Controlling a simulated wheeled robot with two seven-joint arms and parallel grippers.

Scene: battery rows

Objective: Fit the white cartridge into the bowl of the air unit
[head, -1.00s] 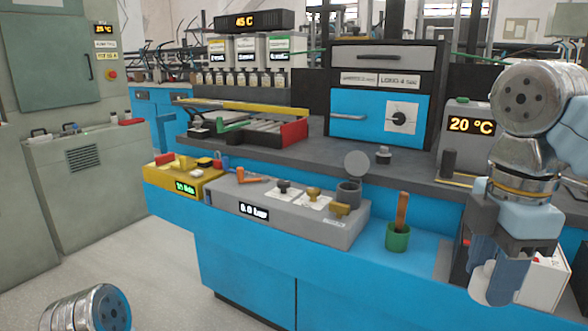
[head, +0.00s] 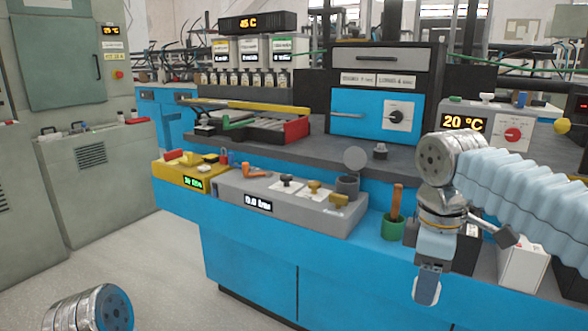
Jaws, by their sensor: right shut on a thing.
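The air unit (head: 300,222) is a long grey box with a "0.0 bar" display on the blue bench ledge. Its bowl (head: 347,187) is a dark grey open cup at the right end, with a round grey disc (head: 355,158) standing behind it. My right gripper (head: 428,288) points down in front of the ledge, right of and nearer than the bowl, and apart from it. It is shut on a pale piece, the white cartridge, mostly hidden by the fingers. A metal part of my left arm shows at the lower left; its gripper is out of view.
A green cup (head: 391,229) with an orange-brown handle stands between the air unit and my right gripper. A white box (head: 522,265) stands right of the gripper. A yellow unit (head: 180,177) adjoins the air unit's left end. The floor in front is clear.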

